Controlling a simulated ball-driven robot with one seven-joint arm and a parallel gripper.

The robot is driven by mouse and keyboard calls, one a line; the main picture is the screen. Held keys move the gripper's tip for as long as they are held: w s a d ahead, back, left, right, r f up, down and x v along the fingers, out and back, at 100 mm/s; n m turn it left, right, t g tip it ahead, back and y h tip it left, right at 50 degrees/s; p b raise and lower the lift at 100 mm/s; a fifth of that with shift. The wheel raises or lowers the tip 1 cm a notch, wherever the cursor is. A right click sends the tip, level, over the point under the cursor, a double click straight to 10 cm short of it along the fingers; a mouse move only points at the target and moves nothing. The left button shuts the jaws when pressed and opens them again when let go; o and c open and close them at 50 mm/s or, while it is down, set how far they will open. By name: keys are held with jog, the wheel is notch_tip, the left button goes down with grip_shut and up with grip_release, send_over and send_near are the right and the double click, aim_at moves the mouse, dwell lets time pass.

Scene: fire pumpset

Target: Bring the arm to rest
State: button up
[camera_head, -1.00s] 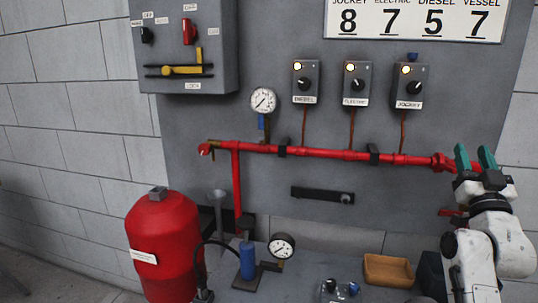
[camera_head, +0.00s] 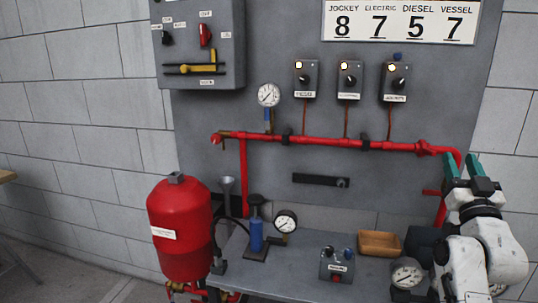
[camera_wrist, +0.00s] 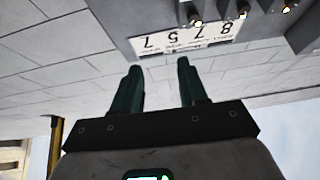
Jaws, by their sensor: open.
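My gripper (camera_head: 463,167) is at the right of the head view, with its two teal fingers pointing up. The fingers stand apart with nothing between them. The arm is folded upward in front of the right end of the red pipe (camera_head: 330,142). In the wrist view my gripper (camera_wrist: 157,75) is open and empty, and it faces the upper wall and the number sign (camera_wrist: 185,37), which appears upside down. Whether the gripper touches the pipe cannot be told from these views.
A grey bench (camera_head: 290,272) holds a control box (camera_head: 337,265), a wooden tray (camera_head: 380,244), a gauge (camera_head: 407,273) and a blue cylinder (camera_head: 256,236). A red tank (camera_head: 180,230) stands left. Three switch boxes (camera_head: 349,80) and a grey cabinet (camera_head: 200,45) hang on the panel.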

jog(key=s+a+f+n+g+y, duration=0.1)
jog(key=s+a+f+g+y, duration=0.35)
jog(key=f, duration=0.95)
jog(key=s+a+f+n+g+y, duration=0.1)
jog(key=s+a+f+g, duration=0.5)
jog(key=s+a+f, duration=0.6)
jog(key=s+a+f+g, duration=0.1)
jog(key=s+f+g, duration=0.4)
jog(key=s, duration=0.4)
jog(key=s+a+f+g, duration=0.1)
jog(key=s+f+g, duration=0.2)
jog(key=s+f, duration=0.55)
jog(key=s+d+f+g+b, duration=0.1)
jog(key=s+f+g+b, duration=0.3)
jog(key=s+f+b, duration=0.95)
notch_tip(320, 180, up, 13)
jog(key=w+p, duration=0.2)
jog(key=p, duration=1.6)
jog(key=shift+f, duration=0.15)
jog(key=shift+w+a+y, duration=0.1)
jog(key=shift+y, duration=0.15)
